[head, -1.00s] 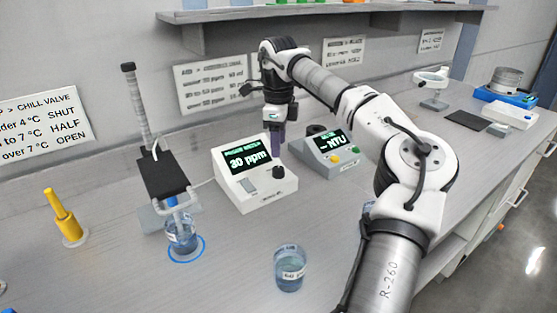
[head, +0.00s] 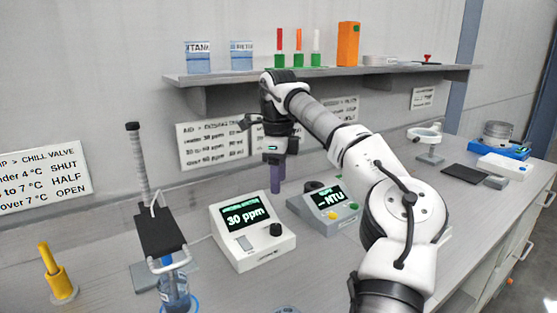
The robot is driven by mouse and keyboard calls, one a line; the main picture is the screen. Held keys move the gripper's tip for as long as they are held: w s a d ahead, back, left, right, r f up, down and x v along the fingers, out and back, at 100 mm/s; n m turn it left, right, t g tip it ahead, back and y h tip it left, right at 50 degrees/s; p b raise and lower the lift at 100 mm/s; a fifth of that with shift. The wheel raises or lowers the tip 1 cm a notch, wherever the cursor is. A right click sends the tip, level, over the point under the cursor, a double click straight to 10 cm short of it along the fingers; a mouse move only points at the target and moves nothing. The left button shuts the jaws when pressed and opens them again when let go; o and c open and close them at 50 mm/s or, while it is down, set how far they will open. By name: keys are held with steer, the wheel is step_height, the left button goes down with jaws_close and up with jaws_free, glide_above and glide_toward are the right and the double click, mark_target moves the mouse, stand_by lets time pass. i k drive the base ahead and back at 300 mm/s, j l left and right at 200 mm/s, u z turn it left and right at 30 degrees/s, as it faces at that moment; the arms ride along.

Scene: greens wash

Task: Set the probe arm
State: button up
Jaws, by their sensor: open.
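The probe stand (head: 140,170) is an upright ribbed grey post with a black cap. A black block (head: 160,234) is on it at mid-left, with a pale bracket (head: 170,264) at its front. Below the bracket is a clear vessel with blue liquid (head: 175,293), cut by the bottom edge. I cannot tell whether a probe dips into it. A white meter (head: 250,228) to its right reads 30 ppm. My gripper (head: 277,180) points down above and behind this meter, apart from the stand. It is open; purple finger parts show, and no held thing is visible.
A grey meter (head: 325,208) showing NTU stands right of the white one. A yellow-handled piece (head: 54,268) is at far left. A shelf (head: 330,75) with bottles and boxes runs above my gripper. A ring stand (head: 428,146) and dark mat (head: 466,172) are farther right.

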mark_target(159, 234)
steer(key=k+l, duration=0.8)
